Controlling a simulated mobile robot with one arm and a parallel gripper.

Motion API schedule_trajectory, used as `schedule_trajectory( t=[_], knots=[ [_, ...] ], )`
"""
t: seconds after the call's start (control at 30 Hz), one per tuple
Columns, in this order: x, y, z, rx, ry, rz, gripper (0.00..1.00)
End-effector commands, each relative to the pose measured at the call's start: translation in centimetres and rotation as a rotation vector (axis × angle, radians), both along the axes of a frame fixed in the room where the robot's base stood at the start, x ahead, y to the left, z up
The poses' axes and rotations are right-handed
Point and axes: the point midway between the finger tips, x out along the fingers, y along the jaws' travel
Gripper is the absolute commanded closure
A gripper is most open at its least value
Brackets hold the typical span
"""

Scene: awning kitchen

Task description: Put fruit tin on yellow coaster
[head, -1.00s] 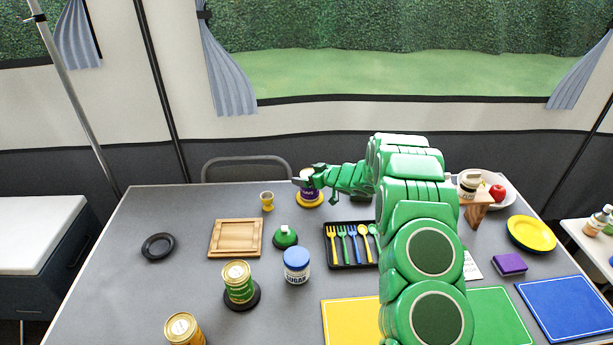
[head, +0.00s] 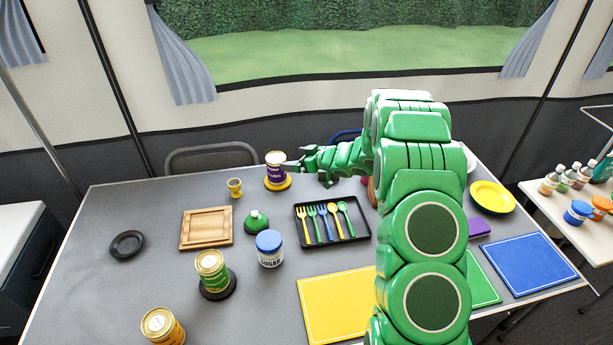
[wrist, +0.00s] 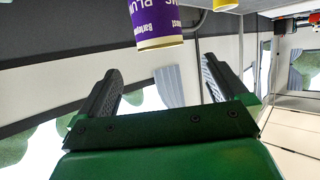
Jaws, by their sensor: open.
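The fruit tin (head: 275,166) is purple and white with a gold lid. It stands upright on the yellow coaster (head: 278,184) at the far side of the table. My gripper (head: 294,165) is beside the tin, to its right, with its fingers pointing at it. In the wrist view the gripper's two fingers (wrist: 160,80) are spread with nothing between them. The tin (wrist: 157,22), with part of the word PLUMS, is beyond the fingertips at the top of that view. The coaster is not clearly visible there.
A yellow egg cup (head: 235,187) stands left of the tin. A green tin (head: 211,271) sits on a black coaster. The table's left side is mostly clear.

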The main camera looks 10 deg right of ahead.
Motion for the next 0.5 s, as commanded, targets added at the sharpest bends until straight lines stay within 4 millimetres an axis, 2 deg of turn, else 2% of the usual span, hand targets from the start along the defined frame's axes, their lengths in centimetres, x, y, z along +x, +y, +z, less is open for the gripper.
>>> schedule_trajectory(
  t=[0.23, 0.37, 0.5],
  knots=[
    [0.2, -0.5, 0.9, -0.025, -0.003, -0.026, 0.00],
    [0.7, -1.8, 3.0, -0.087, -0.005, -0.097, 0.00],
    [0.9, -4.0, 5.8, -0.172, 0.002, -0.200, 0.00]
  ],
)
